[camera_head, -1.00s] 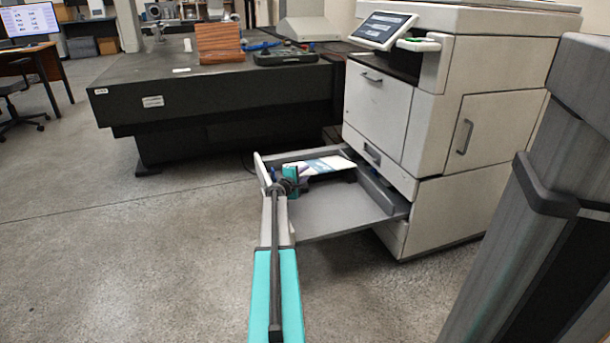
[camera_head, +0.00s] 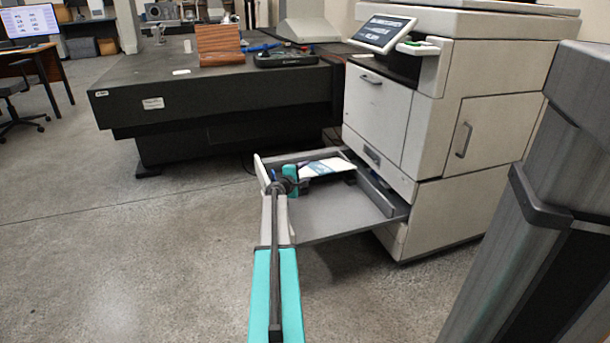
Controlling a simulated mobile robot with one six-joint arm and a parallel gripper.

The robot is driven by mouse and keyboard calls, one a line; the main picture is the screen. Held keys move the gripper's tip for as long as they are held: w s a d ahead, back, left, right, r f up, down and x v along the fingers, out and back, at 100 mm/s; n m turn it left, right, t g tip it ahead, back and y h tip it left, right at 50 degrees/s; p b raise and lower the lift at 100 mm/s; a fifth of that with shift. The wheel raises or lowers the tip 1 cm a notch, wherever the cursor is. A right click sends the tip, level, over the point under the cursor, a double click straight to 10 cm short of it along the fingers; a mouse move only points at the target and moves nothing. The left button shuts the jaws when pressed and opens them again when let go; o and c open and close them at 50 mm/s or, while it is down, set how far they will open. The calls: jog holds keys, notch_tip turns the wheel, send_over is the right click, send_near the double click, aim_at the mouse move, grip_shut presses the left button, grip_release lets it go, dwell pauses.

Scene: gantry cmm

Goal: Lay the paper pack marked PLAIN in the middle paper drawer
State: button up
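An open paper drawer (camera_head: 340,212) sticks out of the lower front of the white printer (camera_head: 440,130). A white and blue paper pack (camera_head: 327,167) shows at the far side of the drawer, beyond the end of my arm. I cannot read its marking, nor tell whether it rests on the drawer floor or is held above it. My gripper (camera_head: 298,172) is at the near left end of the pack. Its fingers are mostly hidden behind my wrist, so I cannot see whether they are shut.
A dark granite table (camera_head: 215,100) stands behind, with a reddish-brown block (camera_head: 219,45) and a dark tray of tools (camera_head: 285,58) on it. A grey column fills the right edge. The floor left of the drawer is clear.

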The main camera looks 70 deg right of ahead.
jog(key=shift+r+p, duration=0.3)
jog(key=shift+r, duration=0.5)
jog(key=shift+s+a+r, duration=0.1)
jog(key=shift+a+r, duration=0.1)
jog(key=shift+r, duration=0.1)
jog(key=s+a+r+p, duration=0.1)
jog(key=s+a+p, duration=0.2)
jog(key=a, duration=1.1)
jog(key=shift+s+a+p, duration=0.3)
jog(key=shift+s+p, duration=0.05)
jog(key=shift+s, duration=0.9)
